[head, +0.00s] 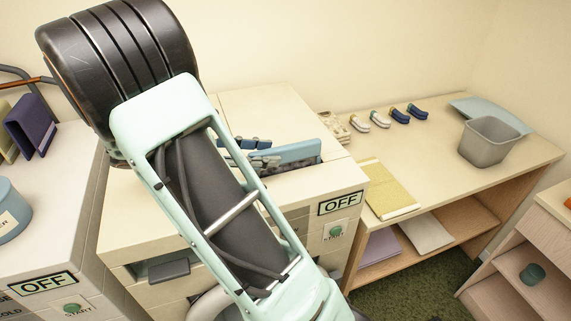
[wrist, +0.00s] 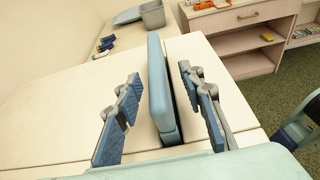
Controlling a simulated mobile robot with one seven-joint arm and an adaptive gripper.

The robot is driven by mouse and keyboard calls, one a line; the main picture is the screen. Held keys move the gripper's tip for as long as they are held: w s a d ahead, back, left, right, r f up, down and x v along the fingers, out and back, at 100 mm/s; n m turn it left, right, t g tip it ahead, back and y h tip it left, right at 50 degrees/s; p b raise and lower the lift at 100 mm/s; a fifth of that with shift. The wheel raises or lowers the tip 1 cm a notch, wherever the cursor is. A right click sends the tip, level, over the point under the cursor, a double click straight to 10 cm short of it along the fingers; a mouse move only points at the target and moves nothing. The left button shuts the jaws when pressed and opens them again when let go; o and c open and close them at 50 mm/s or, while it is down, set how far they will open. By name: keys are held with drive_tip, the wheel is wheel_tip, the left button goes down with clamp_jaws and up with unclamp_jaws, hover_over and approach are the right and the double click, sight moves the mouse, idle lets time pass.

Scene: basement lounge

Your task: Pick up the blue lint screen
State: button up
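The blue lint screen (head: 298,152) stands on edge, partly in a dark slot in the top of a cream machine marked OFF. It also shows in the wrist view (wrist: 158,85) as an upright blue panel. My gripper (wrist: 160,95) is open, with one blue-padded finger on each side of the screen. A gap shows between each finger and the screen, so I see no contact. In the head view my gripper (head: 252,152) is at the screen's left end, partly hidden by my arm. The screen's lower part is hidden in the slot.
A table (head: 450,170) on the right holds a grey bin (head: 487,141), a yellow folder (head: 388,188) and several small clips at the back. A second OFF machine (head: 60,200) on the left carries a blue tub (head: 10,212) and a purple upright item (head: 30,127).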

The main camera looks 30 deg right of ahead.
sight(286, 152)
drive_tip(key=x, duration=0.3)
drive_tip(key=p+x, duration=0.1)
drive_tip(key=x, duration=0.1)
drive_tip(key=shift+w+d, duration=0.1)
drive_tip(key=shift+d, duration=0.35)
clamp_jaws()
